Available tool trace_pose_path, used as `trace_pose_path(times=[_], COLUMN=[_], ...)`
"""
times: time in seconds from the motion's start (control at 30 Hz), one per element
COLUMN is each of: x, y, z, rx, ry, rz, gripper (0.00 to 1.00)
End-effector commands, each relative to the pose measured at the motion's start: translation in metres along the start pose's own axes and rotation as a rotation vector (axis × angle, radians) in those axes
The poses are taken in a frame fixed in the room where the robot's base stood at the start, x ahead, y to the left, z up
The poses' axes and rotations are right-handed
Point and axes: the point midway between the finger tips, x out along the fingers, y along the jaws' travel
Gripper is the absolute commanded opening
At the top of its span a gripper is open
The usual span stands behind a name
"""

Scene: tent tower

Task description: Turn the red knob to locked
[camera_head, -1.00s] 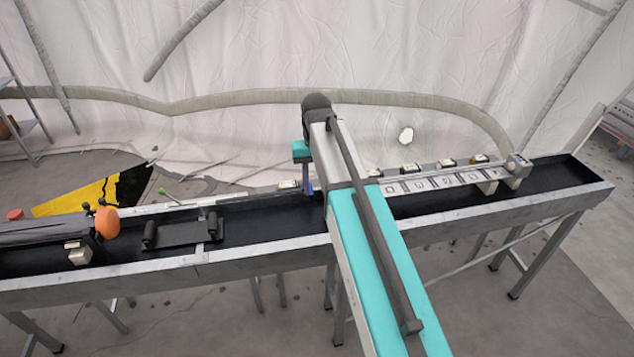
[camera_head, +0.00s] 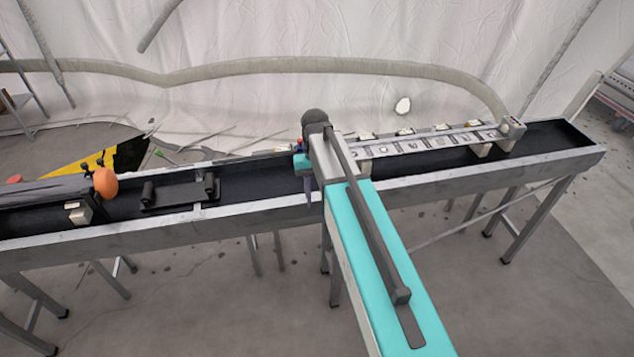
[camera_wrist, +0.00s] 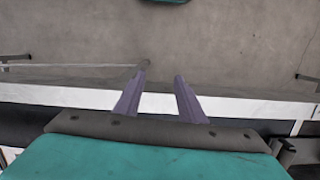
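A small red piece (camera_head: 14,179) shows at the far left of the head view, behind the dark bar on the trough; whether it is the red knob I cannot tell. A second tiny red spot (camera_head: 299,141) shows just behind my gripper, mostly hidden by the arm. No red knob shows in the wrist view. My gripper (camera_wrist: 160,72) is open and empty, its two purple fingers apart over the trough's near rim and the floor. In the head view one finger of it shows against the near wall.
The long black trough (camera_head: 240,183) on metal legs crosses the view. An orange ball (camera_head: 105,183) and a black roller bracket (camera_head: 180,193) are at its left. A labelled rail (camera_head: 440,142) with several small blocks is at the right. Grey floor lies in front.

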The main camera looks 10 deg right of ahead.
Motion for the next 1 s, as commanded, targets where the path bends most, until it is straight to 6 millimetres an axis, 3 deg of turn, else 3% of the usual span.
trace_pose_path(times=[0.03, 0.47, 1.0], x=[0.019, 0.177, 0.347], y=[0.001, 0.007, 0.016], z=[0.004, 0.057, 0.160], rx=[0.000, -0.003, -0.018], ry=[-0.017, -0.171, -0.329], rz=[0.001, 0.013, 0.021], gripper=[0.36, 0.36, 0.36])
